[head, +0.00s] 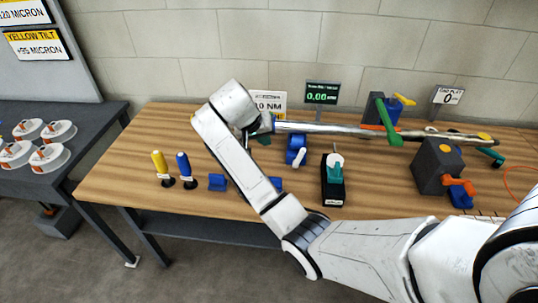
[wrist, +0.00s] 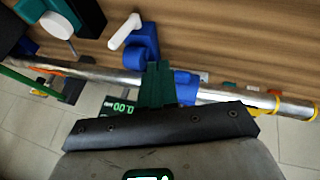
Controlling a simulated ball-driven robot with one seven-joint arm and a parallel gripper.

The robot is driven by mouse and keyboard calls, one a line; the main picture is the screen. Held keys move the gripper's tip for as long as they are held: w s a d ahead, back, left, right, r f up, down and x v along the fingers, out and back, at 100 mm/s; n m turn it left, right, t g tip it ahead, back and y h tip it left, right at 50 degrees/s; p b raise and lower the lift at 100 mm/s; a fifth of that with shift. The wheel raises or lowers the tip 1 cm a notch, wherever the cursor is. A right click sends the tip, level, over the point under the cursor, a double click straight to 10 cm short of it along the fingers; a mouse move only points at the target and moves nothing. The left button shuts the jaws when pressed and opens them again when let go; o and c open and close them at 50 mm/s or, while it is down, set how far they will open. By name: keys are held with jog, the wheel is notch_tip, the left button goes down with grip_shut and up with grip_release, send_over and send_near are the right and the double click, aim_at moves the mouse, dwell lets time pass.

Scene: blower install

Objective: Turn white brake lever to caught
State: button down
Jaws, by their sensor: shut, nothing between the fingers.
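The white brake lever (head: 299,158) sits on a blue block (head: 293,143) on the wooden bench, in front of the long metal shaft (head: 325,128). In the wrist view the white lever (wrist: 124,32) slants out from the blue block (wrist: 142,52), above my fingers. My gripper (head: 263,140) is by the shaft's left part, left of the lever and apart from it. In the wrist view my gripper's dark green fingers (wrist: 156,75) are together and empty, overlapping the shaft in the picture. Whether they touch the shaft, I cannot tell.
A black and teal device with a white knob (head: 335,182) stands right of the lever. A dark block with an orange handle (head: 438,166) is farther right. Yellow and blue handled tools (head: 160,165) and a blue holder (head: 217,183) stand left. A green display (head: 321,93) is behind.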

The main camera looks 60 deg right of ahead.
jog(key=s+r+g, duration=0.1)
jog(key=p, duration=0.1)
send_near(299, 158)
jog(key=w+d+f, duration=0.2)
jog(key=w+f, duration=0.2)
jog(key=shift+s+d+f+p, duration=0.2)
jog(key=shift+s+d, duration=0.1)
jog(key=shift+s, duration=0.3)
jog(key=shift+s+d+f+p, duration=0.1)
jog(key=shift+s+d+p, duration=0.2)
jog(key=shift+s, duration=0.25)
jog(key=shift+s+d+f+p, duration=0.15)
jog(key=shift+s+d+f, duration=0.1)
jog(key=shift+s, duration=0.35)
jog(key=shift+d, duration=0.1)
